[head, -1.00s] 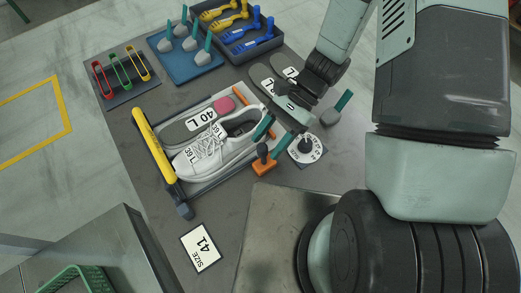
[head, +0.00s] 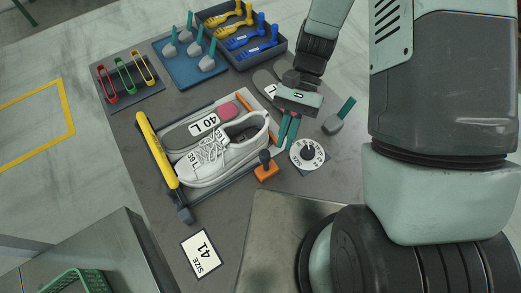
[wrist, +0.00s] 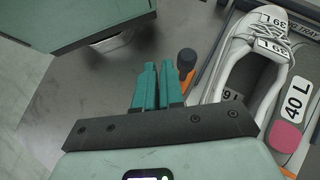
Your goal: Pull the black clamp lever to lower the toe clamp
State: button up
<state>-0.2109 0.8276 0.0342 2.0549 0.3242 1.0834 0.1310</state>
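A small dark lever with a rounded knob (head: 264,156) stands on an orange block (head: 266,173) in front of the shoe; I take it for the clamp lever. In the wrist view its dark knob (wrist: 186,58) shows just right of my fingers. The white shoe (head: 226,150) lies on the tray beside a grey sole marked 40 L. My gripper (head: 287,143) is right of and slightly behind the lever, apart from it. In the wrist view its teal fingers (wrist: 157,66) are together and empty. I cannot tell which part is the toe clamp.
A yellow bar (head: 156,149) runs along the tray's left side. A round dial (head: 308,153) is close to the right of my fingers, with a grey tool with a teal handle (head: 339,118) behind it. A size 41 card (head: 201,253) lies at the front; the bench around it is clear.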

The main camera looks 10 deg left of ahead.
jog(key=n+h, duration=0.1)
jog(key=n, duration=0.1)
jog(key=n+h, duration=0.1)
jog(key=h, duration=0.1)
jog(key=shift+s+a+r+n+t, duration=0.1)
jog(key=shift+s+r+n+t, duration=0.05)
jog(key=shift+s+n+t, duration=0.2)
grip_shut()
jog(key=n+t+h, duration=0.7)
jog(key=n+h, duration=0.2)
jog(key=n, duration=0.4)
send_over(261, 160)
jog(key=s+a+n+t, duration=0.4)
jog(key=a+n+t, duration=0.6)
jog(key=a, duration=0.1)
jog(key=s+f+n+t+y, duration=0.1)
jog(key=s+f+n+t, duration=0.25)
jog(key=s, duration=0.65)
jog(key=shift+t, duration=0.3)
jog(key=x, duration=0.4)
jog(key=r+x, duration=0.1)
jog(key=x, duration=0.8)
jog(key=shift+d+r, duration=0.25)
jog(key=shift+w+d, duration=0.45)
jog(key=shift+w, duration=0.15)
jog(key=shift+r, duration=0.1)
